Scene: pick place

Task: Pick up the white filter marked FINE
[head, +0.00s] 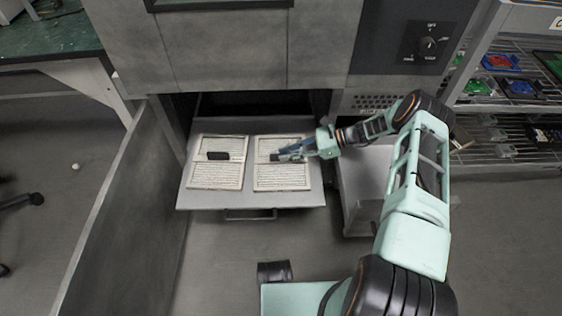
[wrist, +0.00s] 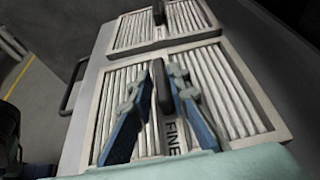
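The white pleated filter marked FINE (wrist: 221,85) lies flat in the wrist view, with the word printed beside its black handle (wrist: 162,88). In the head view I take it to be the right-hand filter (head: 282,181) on the pulled-out grey drawer (head: 250,202). My gripper (wrist: 157,72) is open, with one blue finger on each side of the handle. A gap shows on the left of the handle; the right finger is close to it, and I cannot tell whether it touches. In the head view my gripper (head: 280,155) is low over the right-hand filter and partly hides its handle.
A second white filter (head: 217,177) with a black handle lies on the left of the drawer; its label is not clearly readable. A grey cabinet panel (head: 115,215) stands left. A wire shelf (head: 500,125) stands right. Open floor lies in front.

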